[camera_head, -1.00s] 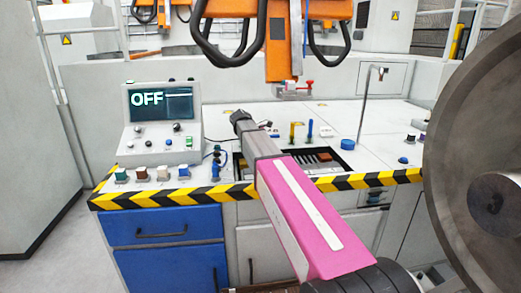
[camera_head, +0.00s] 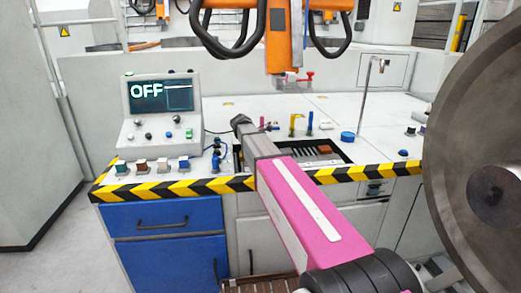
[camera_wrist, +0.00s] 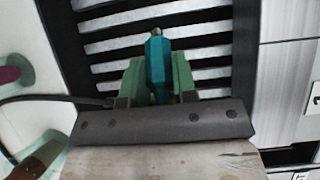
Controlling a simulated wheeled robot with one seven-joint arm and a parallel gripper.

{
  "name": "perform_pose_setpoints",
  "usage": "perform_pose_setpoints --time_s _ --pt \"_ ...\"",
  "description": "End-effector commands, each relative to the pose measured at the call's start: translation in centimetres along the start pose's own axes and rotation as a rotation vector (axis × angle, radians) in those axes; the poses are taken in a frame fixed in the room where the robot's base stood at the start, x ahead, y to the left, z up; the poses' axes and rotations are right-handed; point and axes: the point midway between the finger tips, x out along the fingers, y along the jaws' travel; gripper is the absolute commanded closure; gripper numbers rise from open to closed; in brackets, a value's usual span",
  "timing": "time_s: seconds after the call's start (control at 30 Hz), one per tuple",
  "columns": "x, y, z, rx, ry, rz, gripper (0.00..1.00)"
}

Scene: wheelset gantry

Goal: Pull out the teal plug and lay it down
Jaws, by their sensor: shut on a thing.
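In the wrist view the teal plug (camera_wrist: 156,58) stands out between the two pale green fingers of my gripper (camera_wrist: 158,75). The gripper is shut on it. A dark slatted recess (camera_wrist: 108,22) lies behind the plug in that view. The plug's lower part is hidden by the gripper. In the head view my gripper (camera_head: 241,123) is above the console's front part, left of the slatted recess (camera_head: 318,151). I cannot make out the plug there.
A control box with a screen reading OFF (camera_head: 160,93) stands on the left of the console. Coloured buttons (camera_head: 142,166) line the front edge. Small blue and yellow levers (camera_head: 309,122) stand behind the recess. A large metal wheel (camera_head: 480,130) blocks the right. An orange gantry (camera_head: 284,40) hangs above.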

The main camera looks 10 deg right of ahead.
Motion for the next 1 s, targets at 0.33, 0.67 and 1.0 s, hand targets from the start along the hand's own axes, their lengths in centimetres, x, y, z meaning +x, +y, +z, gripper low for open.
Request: perform_pose_setpoints --time_s 0.33,0.67,1.0 --pt "0.2 0.0 -0.1 0.000 0.000 0.001 0.98" --pt "0.2 0.0 -0.1 0.000 0.000 0.001 0.44" --pt "-3.3 0.1 -0.2 0.000 0.000 0.003 0.44"
